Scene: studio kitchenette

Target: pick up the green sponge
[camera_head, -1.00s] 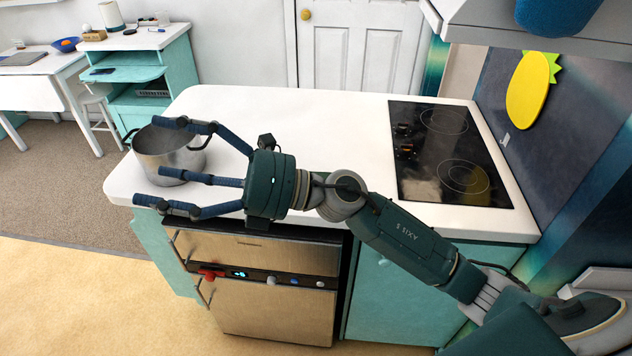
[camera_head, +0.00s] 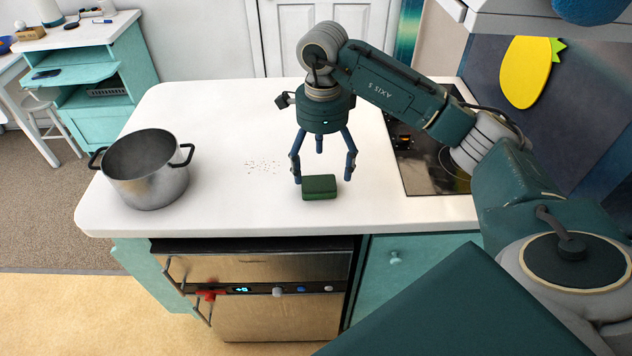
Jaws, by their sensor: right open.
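The green sponge (camera_head: 319,188) is a small dark green block lying flat on the white counter, near its front edge. My right gripper (camera_head: 323,176) points down just above and behind the sponge. Its fingers are spread open, one to the left of the sponge and one to the right, with a third finger behind. I cannot tell whether any finger touches the sponge. My left gripper is not in view.
A steel pot (camera_head: 148,180) with dark handles stands on the counter at the left. White specks (camera_head: 262,167) lie between pot and sponge. A black cooktop (camera_head: 425,165) is to the right, partly behind my arm. An oven (camera_head: 270,300) is below the counter.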

